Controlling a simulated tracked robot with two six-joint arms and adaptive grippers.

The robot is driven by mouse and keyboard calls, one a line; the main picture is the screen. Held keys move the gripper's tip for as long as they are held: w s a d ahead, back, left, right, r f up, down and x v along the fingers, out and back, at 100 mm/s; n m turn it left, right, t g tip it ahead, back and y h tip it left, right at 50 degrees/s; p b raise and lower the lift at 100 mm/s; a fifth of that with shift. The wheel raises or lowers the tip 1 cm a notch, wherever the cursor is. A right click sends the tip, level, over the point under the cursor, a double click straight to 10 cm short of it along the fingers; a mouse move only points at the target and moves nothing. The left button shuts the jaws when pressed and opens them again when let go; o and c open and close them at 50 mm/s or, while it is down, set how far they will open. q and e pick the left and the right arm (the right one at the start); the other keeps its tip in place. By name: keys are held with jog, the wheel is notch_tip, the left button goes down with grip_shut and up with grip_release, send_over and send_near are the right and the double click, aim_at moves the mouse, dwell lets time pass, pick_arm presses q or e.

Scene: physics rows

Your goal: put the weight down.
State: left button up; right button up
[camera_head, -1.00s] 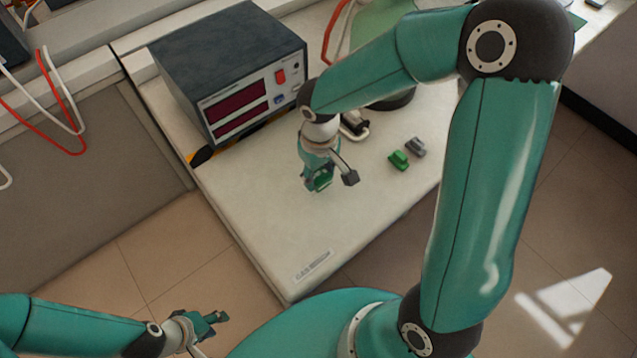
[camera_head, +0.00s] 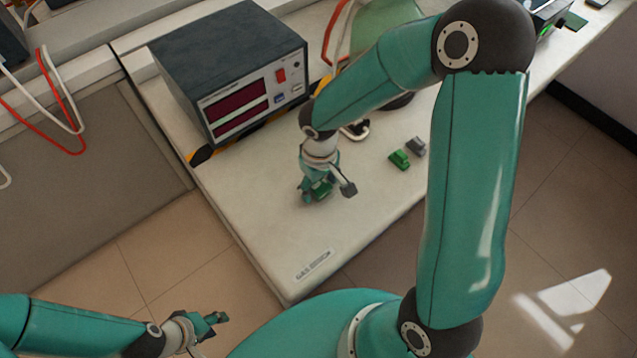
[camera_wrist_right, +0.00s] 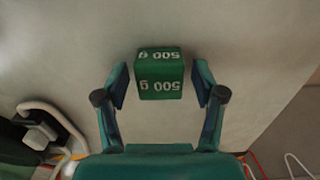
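The weight is a green block marked 500 g (camera_wrist_right: 160,75). It also shows in the head view (camera_head: 322,189), low at the bench top (camera_head: 270,235) and partly covered by the gripper. My right gripper (camera_head: 318,193) is around it from above. In the right wrist view its two fingers (camera_wrist_right: 161,84) stand apart on either side of the weight, with a narrow gap at each side. The weight appears to rest on the bench. My left gripper (camera_head: 221,318) is low at the left, off the bench and away from the weight; its finger opening is unclear.
A dark instrument box with red displays (camera_head: 237,106) stands behind and left of the right gripper. A small green block (camera_head: 399,159) and a grey block (camera_head: 416,146) lie to the right. The bench's front part is clear.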

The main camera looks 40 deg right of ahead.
jog(key=shift+r, duration=0.15)
notch_tip(320, 180, up, 11)
jog(key=shift+p, duration=0.35)
jog(key=shift+o, duration=0.5)
jog(key=shift+s+r, duration=0.1)
jog(key=shift+r, duration=0.1)
jog(key=s+r+b, duration=0.1)
jog(key=r+b, duration=0.1)
jog(key=t+b, duration=0.1)
jog(key=b, duration=0.6)
send_over(320, 183)
jog(key=f, duration=0.8)
jog(key=shift+s+f, duration=0.2)
jog(key=shift+s, duration=0.15)
jog(key=shift+w+a+f, duration=0.1)
jog(key=shift+w+f, duration=0.05)
jog(key=shift+f, duration=1.2)
jog(key=shift+w+a+f, duration=0.1)
jog(key=shift+f, duration=1.2)
